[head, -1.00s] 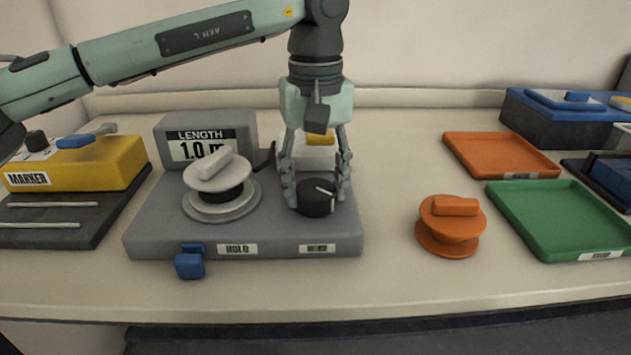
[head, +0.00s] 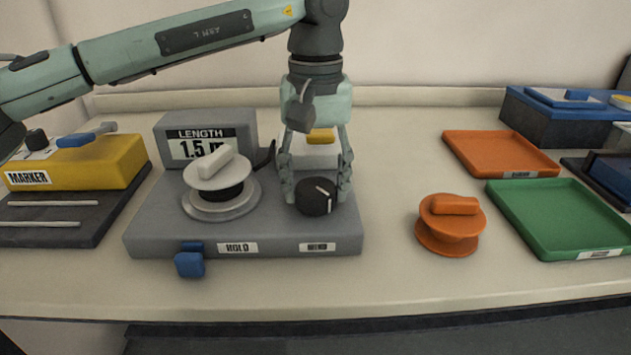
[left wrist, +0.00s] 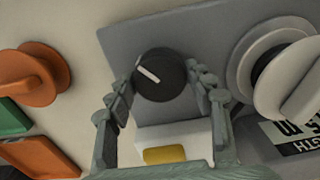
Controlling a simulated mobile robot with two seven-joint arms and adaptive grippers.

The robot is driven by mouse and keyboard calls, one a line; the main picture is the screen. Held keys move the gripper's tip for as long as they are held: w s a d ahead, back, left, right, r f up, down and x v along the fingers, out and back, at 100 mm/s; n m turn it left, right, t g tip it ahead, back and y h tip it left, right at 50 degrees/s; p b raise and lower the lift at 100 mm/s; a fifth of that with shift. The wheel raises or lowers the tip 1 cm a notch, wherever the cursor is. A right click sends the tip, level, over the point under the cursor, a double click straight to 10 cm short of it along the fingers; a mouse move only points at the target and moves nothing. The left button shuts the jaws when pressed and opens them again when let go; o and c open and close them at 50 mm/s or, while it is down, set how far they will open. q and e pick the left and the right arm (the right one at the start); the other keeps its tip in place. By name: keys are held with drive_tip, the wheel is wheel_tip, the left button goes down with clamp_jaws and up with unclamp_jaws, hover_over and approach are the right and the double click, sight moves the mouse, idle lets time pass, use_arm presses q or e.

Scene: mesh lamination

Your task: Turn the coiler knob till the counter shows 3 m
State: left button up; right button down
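The grey coiler unit (head: 150,235) carries a length counter (head: 200,145) that reads 1.5 m. Its black knob (head: 316,197), with a white pointer line, is at the unit's front right. My left gripper (head: 317,187) points down with a finger on each side of the knob, shut on it. In the left wrist view the fingertips (left wrist: 160,75) flank the knob (left wrist: 158,82), close against its sides. A pale spool (head: 212,172) with a raised bar sits left of the knob. My right gripper is not in view.
An orange spool (head: 450,225) stands to the right of the unit. Beyond it are an orange tray (head: 490,150) and a green tray (head: 560,220). A yellow marker box (head: 90,165) is at left. A blue lever (head: 190,264) sticks out from the unit's front.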

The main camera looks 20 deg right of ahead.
sight(315, 186)
use_arm(q)
drive_tip(key=o, duration=0.3)
wheel_tip(315, 186, up, 12)
idle(0.6)
idle(0.3)
